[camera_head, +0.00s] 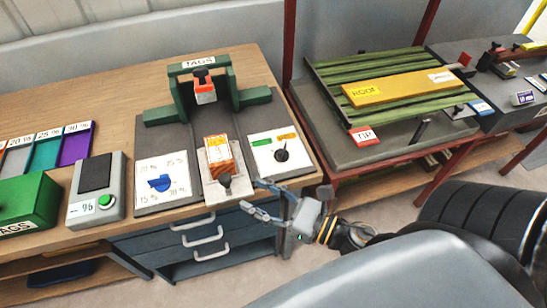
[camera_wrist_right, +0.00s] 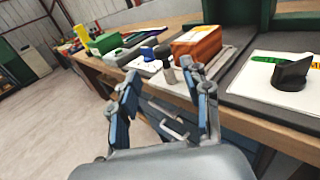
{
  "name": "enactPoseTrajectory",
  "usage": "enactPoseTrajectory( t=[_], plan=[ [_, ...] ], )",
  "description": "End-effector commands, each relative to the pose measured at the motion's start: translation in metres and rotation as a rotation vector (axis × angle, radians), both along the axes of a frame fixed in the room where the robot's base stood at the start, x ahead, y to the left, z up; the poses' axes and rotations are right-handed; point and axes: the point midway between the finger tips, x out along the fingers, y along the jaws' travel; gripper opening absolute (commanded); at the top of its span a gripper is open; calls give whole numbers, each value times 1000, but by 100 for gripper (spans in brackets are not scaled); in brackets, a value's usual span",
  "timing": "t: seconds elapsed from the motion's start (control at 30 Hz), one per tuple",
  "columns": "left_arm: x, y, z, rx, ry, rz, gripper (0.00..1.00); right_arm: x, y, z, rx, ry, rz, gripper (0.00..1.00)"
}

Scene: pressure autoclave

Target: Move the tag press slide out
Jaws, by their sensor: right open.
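The tag press (camera_head: 203,80) is a green frame labelled TAGS at the back of the wooden table. Its slide (camera_head: 221,186) is a pale plate in front of the frame, with a dark knob (camera_head: 225,180) at its front end. An orange wooden block (camera_head: 219,154) with a white and yellow label lies on the slide. My right gripper (camera_head: 254,196) is open and empty, right of the knob and near the table's front edge. In the right wrist view the knob (camera_wrist_right: 169,73) shows beyond the open fingers (camera_wrist_right: 163,95), apart from them. My left gripper is not in view.
A blue dial panel (camera_head: 160,183) lies left of the slide and a black dial panel (camera_head: 280,152) right of it. Blue drawers (camera_head: 203,240) with handles are below the table edge. A rack with green slats (camera_head: 375,66) stands to the right.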

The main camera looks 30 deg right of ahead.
Motion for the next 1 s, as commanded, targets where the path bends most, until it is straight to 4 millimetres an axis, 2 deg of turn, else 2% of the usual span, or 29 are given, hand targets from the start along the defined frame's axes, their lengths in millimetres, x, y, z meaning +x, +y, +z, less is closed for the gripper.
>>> enactPoseTrajectory(
  t=[0.1, 0.3, 0.87, 0.97, 1.0],
  plan=[
    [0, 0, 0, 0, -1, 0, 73, -16, -9, 0, 1, 2, -3, 48],
    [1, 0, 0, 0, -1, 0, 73, -28, -15, 0, 0, 0, -1, 48],
    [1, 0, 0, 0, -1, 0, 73, -29, -16, -1, 4, 2, -1, 48],
    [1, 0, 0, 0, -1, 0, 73, -25, -22, -16, 65, 53, -27, 48],
    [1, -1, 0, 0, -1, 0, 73, -22, -26, -28, 118, 96, -49, 48]
  ],
)
